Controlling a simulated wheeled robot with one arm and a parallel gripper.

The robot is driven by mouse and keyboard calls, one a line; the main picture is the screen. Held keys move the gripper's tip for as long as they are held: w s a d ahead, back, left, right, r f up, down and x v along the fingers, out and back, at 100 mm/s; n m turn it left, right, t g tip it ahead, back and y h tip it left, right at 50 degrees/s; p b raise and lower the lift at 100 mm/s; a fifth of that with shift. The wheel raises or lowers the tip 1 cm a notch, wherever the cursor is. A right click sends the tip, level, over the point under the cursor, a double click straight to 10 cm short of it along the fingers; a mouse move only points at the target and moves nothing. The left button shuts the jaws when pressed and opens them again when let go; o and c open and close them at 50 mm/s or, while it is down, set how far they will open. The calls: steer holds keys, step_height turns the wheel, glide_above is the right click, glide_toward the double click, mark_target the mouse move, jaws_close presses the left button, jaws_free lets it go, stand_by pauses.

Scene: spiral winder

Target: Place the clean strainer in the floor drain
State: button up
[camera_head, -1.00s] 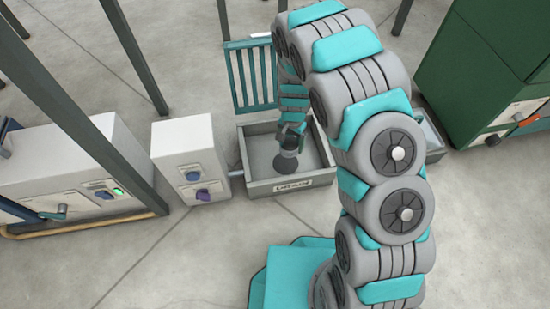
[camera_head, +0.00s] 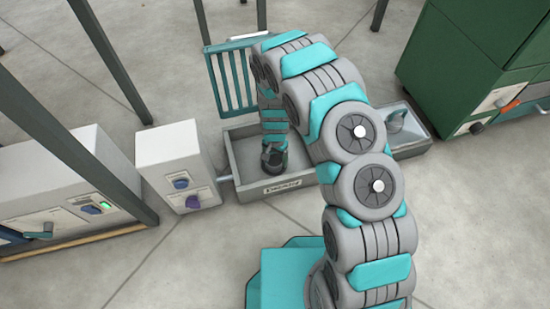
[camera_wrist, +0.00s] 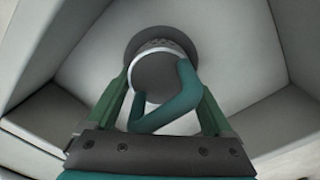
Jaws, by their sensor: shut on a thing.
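My gripper (camera_wrist: 161,112) is shut on the strainer, a round grey piece with a pale, perforated rim (camera_wrist: 158,46) and a bent teal handle (camera_wrist: 178,108). In the wrist view, a dark round area (camera_wrist: 178,36), which looks like the floor drain, shows behind and around the strainer's far edge. I cannot tell whether the strainer touches it or hangs above it. In the head view, my gripper (camera_head: 272,158) points down inside a grey open basin (camera_head: 284,190) with a label on its front. The strainer is mostly hidden there.
A teal slatted grate (camera_head: 234,80) stands upright behind the basin. A white control box (camera_head: 178,160) stands close on its left. A grey tray (camera_head: 412,148) with a metallic thing in it lies right of my arm. A green cabinet (camera_head: 465,60) stands further right.

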steer(key=o, duration=1.2)
